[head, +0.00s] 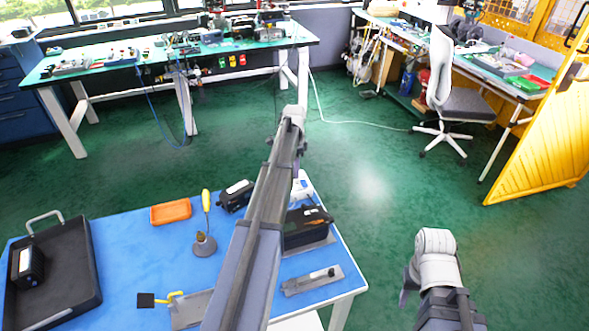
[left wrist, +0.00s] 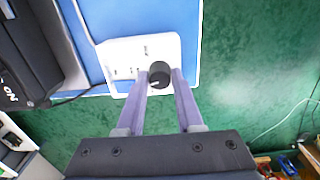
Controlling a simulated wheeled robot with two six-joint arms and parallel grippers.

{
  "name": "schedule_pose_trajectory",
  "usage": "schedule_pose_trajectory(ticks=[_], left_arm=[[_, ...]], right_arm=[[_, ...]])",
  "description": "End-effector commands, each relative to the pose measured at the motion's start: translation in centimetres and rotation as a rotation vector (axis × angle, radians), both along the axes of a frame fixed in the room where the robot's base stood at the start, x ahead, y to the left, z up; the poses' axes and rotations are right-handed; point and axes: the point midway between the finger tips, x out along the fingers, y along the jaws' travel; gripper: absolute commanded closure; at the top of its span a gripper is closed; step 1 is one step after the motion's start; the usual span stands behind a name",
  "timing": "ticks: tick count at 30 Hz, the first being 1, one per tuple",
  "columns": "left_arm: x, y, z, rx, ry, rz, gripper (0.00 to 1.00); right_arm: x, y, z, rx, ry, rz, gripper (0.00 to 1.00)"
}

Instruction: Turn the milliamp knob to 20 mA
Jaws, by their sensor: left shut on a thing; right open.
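The milliamp knob (left wrist: 159,72) is a black round knob on a white box (left wrist: 118,52) with small dark markings. In the left wrist view my left gripper (left wrist: 161,78) has its two purple fingers on either side of the knob, shut on it. A light mark shows on the knob's near side; the scale is too small to read. In the head view the white box (head: 303,187) is at the table's right edge, partly behind my left arm, and the knob is hidden. My right gripper (head: 405,290) is open, off the table to the right, mostly hidden by its wrist.
The blue table (head: 130,240) holds a black tray (head: 85,290) with a dark device, an orange dish (head: 170,211), a yellow-handled tool (head: 206,200) in a stand, and a black device (head: 308,226) close to the white box.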

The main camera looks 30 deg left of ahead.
Motion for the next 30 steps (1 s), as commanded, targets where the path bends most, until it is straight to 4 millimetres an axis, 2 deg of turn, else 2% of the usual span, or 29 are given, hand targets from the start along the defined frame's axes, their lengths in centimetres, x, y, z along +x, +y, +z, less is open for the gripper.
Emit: schedule_pose_trajectory(ticks=[30], left_arm=[[-0.01, 0.01, 0.0, 0.0, 0.0, -0.952, 1.0]], right_arm=[[0.0, 0.0, 0.0, 0.0, 0.0, 0.0, 0.52]])
